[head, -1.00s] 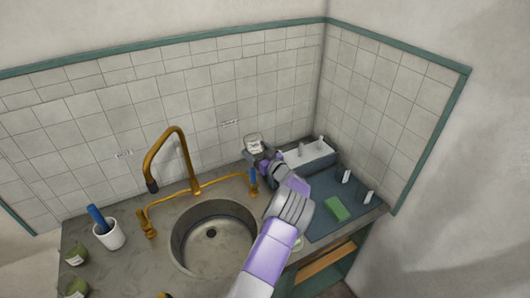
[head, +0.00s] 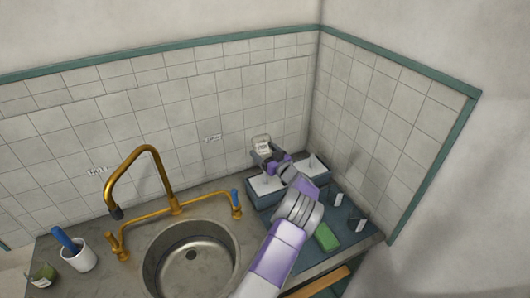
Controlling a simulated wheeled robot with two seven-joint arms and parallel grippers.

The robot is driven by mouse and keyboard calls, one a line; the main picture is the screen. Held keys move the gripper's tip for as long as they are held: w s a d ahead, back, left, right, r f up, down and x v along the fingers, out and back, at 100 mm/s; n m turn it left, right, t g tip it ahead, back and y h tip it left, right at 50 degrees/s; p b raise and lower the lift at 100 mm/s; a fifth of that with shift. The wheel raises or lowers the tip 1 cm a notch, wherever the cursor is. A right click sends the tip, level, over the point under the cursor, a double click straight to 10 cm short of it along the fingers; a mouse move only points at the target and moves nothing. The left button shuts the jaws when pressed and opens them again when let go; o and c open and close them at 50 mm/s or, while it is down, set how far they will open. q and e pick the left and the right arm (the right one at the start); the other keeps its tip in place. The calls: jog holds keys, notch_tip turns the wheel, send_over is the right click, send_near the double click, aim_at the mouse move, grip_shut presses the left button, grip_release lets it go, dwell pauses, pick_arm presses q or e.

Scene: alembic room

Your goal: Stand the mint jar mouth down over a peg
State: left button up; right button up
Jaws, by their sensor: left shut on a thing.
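A small clear jar with a pale label (head: 263,146) is held up in front of the tiled wall. The label's writing is too small to read, and I cannot tell which way the mouth faces. My left gripper (head: 265,155) is shut on this jar, above the back of a blue-grey rack with a white top (head: 255,199). White pegs stand there: one at the rack's left part (head: 266,178) and one at its right end (head: 313,161). My left forearm and wrist hide the rack's middle. My right gripper is out of view.
A green sponge (head: 326,237) lies on the blue mat (head: 346,238), near small white-faced pieces (head: 361,225). The sink (head: 190,262) and brass tap (head: 148,160) are left of my arm. A white cup with a blue handle (head: 77,255) and a green jar (head: 43,276) stand far left.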

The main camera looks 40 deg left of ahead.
aim_at(267, 177)
pick_arm(q)
jog(key=shift+s+f, duration=0.2)
jog(key=shift+f, duration=0.05)
jog(key=shift+f+b, duration=0.3)
notch_tip(267, 177, down, 6)
jog(key=b, duration=0.4)
jog(key=shift+w, duration=0.15)
notch_tip(267, 177, down, 5)
jog(key=b, duration=0.4)
jog(key=shift+r, duration=0.2)
jog(key=o, duration=1.1)
